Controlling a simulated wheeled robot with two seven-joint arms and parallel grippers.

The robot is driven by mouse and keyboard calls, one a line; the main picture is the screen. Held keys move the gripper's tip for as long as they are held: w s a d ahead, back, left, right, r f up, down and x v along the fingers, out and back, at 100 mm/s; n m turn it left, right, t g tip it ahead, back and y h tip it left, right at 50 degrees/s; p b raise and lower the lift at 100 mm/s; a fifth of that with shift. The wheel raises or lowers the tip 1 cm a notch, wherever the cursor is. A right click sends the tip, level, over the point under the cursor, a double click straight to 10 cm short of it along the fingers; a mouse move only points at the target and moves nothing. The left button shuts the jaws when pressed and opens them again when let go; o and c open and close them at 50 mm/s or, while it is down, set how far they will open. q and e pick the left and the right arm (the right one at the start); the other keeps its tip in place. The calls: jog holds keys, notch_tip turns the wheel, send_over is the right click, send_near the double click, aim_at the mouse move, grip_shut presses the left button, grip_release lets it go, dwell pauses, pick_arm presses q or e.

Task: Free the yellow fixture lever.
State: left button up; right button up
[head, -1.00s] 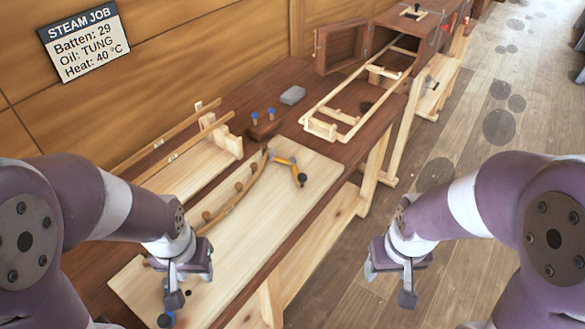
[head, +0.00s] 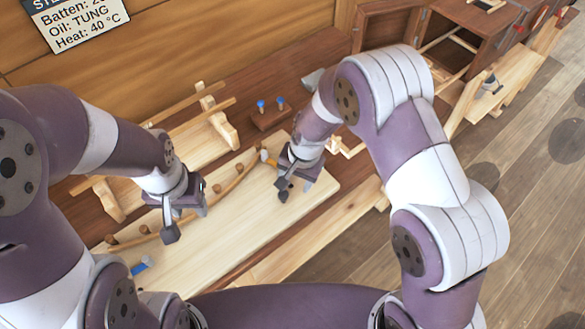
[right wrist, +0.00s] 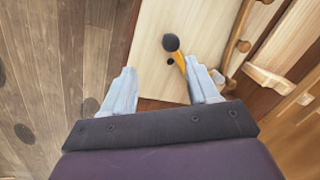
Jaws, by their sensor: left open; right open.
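The yellow fixture lever (head: 267,158) shows as a short piece beside my right gripper in the head view; the gripper hides the rest. In the right wrist view the yellow lever (right wrist: 180,64) lies by the right-hand finger, with a dark round knob (right wrist: 170,43) at its far end. My right gripper (head: 284,187) is open above the board's far end; the right wrist view shows its spread fingers (right wrist: 160,84) with no visible grip on the lever. My left gripper (head: 187,212) is open and empty over the near part of the bent batten (head: 228,190).
The pale board (head: 225,240) carries the batten along several round pegs. A blue-ended piece (head: 140,266) lies at its near end. A wooden block with two blue-topped pegs (head: 268,115) stands behind. A wooden rack (head: 205,138) stands at the wall. Open floor (head: 520,190) lies right.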

aim_at(285, 192)
jog(key=shift+m, duration=0.7)
jog(key=a+f, duration=0.1)
jog(key=f, duration=0.2)
jog(key=w+f+p, duration=0.1)
jog(key=f, duration=0.3)
jog(key=w+a+f+p, duration=0.1)
jog(key=f, duration=0.2)
jog(key=shift+w+a+f, duration=0.1)
jog(key=shift+a+f, duration=0.25)
jog(key=shift+s+a+f+t, duration=0.3)
jog(key=shift+a+f, duration=0.05)
jog(key=shift+a, duration=0.05)
jog(key=shift+w+d+f, duration=0.1)
jog(key=shift+w+d, duration=0.05)
jog(key=shift+c, duration=0.2)
jog(key=shift+w, duration=0.1)
jog(key=c, duration=1)
pick_arm(q)
jog(key=shift+s+a+r, duration=0.15)
jog(key=shift+r, duration=0.4)
jog(key=shift+s+a+r, duration=0.15)
jog(key=shift+r, duration=0.4)
pick_arm(e)
grip_shut()
